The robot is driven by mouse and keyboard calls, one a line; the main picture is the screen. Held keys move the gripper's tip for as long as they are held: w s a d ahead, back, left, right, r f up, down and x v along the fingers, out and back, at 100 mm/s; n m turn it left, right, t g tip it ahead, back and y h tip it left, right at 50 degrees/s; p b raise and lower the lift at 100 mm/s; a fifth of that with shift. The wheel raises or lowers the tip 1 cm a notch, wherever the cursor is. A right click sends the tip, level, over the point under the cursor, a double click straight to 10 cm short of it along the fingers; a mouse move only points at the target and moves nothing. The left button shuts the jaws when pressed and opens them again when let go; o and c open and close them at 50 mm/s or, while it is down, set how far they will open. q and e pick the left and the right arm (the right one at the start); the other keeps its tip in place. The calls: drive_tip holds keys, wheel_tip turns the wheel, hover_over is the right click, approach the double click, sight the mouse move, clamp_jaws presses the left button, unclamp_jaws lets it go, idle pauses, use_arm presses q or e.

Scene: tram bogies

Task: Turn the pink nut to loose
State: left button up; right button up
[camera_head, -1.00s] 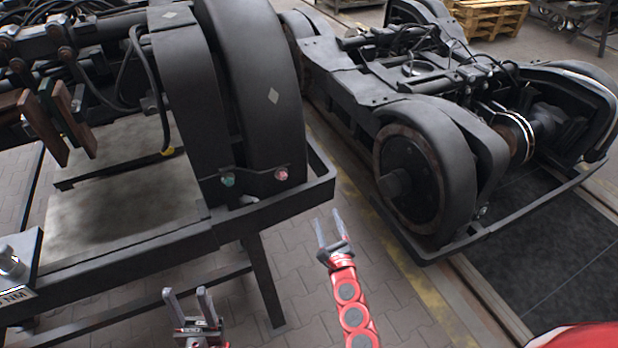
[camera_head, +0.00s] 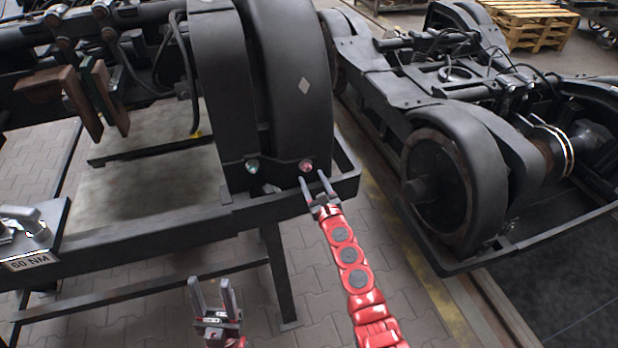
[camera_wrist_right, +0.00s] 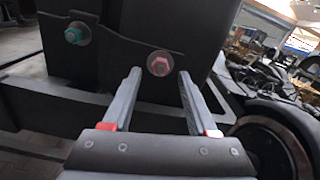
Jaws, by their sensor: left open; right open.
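The pink nut (camera_head: 306,165) sits low on the dark wheel cover of the near bogie. It also shows in the right wrist view (camera_wrist_right: 159,64), just beyond the fingertips and between them. My right gripper (camera_head: 314,178) is open and empty, its fingers pointing at the pink nut; I see no contact. A teal nut (camera_head: 252,166) sits to the left of the pink one, and it also shows in the right wrist view (camera_wrist_right: 76,34). My left gripper (camera_head: 213,284) is open and empty, low in front of the stand, pointing up.
The near bogie rests on a black frame stand (camera_head: 130,238) whose rail runs just below the nuts. A tool holder labelled 60 NM (camera_head: 30,262) is at the left. A second bogie (camera_head: 450,180) stands at the right.

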sight(308, 169)
drive_tip(key=b+x, duration=0.1)
drive_tip(key=x, duration=0.2)
drive_tip(key=shift+w+f+b, duration=0.1)
drive_tip(key=shift+f+b, duration=0.05)
drive_tip(key=shift+b, duration=0.15)
drive_tip(key=shift+w+a, duration=0.15)
drive_tip(key=shift+w, duration=0.15)
clamp_jaws()
